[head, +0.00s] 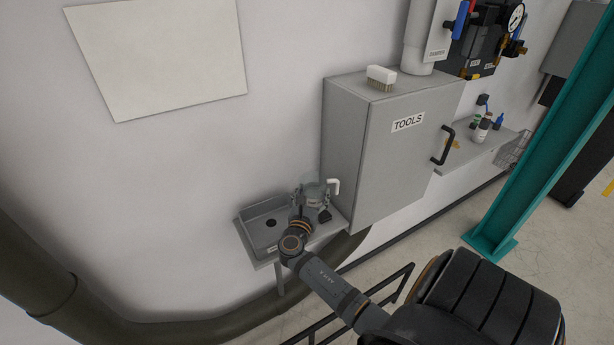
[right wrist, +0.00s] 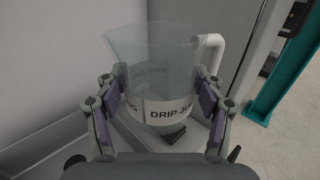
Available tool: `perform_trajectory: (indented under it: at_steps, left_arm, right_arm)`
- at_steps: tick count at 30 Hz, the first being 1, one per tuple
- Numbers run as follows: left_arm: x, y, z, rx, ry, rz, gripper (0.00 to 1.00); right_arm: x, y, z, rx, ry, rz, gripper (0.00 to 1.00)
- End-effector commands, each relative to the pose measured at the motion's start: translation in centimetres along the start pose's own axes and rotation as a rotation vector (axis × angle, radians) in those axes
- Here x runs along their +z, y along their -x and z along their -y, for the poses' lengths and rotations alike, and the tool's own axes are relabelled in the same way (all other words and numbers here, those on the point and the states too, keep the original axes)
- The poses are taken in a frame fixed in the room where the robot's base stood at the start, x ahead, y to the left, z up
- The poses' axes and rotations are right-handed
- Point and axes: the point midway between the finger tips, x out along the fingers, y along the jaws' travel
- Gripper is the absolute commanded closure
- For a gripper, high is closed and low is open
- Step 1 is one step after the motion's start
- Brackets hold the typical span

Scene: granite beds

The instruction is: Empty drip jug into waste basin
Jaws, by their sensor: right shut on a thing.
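The drip jug (right wrist: 165,65) is clear, with a white handle and a white band lettered DRIP JUG. My right gripper (right wrist: 167,95) is shut on it, one finger on each side of its body, in the right wrist view. The jug looks upright and I make out no liquid in it. In the head view the jug (head: 316,188) is at the right end of the waste basin (head: 255,225), partly behind my right gripper (head: 312,200). The basin is a grey wall sink with a dark drain. My left gripper does not show.
A grey TOOLS cabinet (head: 350,150) stands close to the right of the jug, with a brush (head: 381,78) on top. A thick dark pipe (head: 190,327) runs below the basin. A shelf with bottles (head: 470,150) and a teal post (head: 545,130) are further right.

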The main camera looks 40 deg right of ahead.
Motion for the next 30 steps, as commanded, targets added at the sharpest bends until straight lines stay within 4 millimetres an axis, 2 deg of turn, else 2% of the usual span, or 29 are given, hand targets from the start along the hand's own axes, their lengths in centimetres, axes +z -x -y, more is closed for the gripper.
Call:
perform_trajectory:
  at_steps: [7, 18, 24, 30]
  left_arm:
    - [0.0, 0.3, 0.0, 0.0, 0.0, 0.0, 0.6]
    - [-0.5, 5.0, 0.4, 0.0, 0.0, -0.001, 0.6]
    - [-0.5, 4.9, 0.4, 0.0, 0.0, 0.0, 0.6]
    - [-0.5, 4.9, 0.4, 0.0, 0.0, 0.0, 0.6]
  right_arm:
    - [0.2, -0.1, 0.2, 0.001, -0.003, 0.0, 0.82]
    - [3.4, -1.7, 4.0, 0.001, 0.002, 0.002, 0.82]
    - [3.9, -2.4, 5.4, 0.002, 0.0, 0.001, 0.82]
    - [3.9, -2.4, 5.5, 0.001, -0.001, 0.0, 0.82]
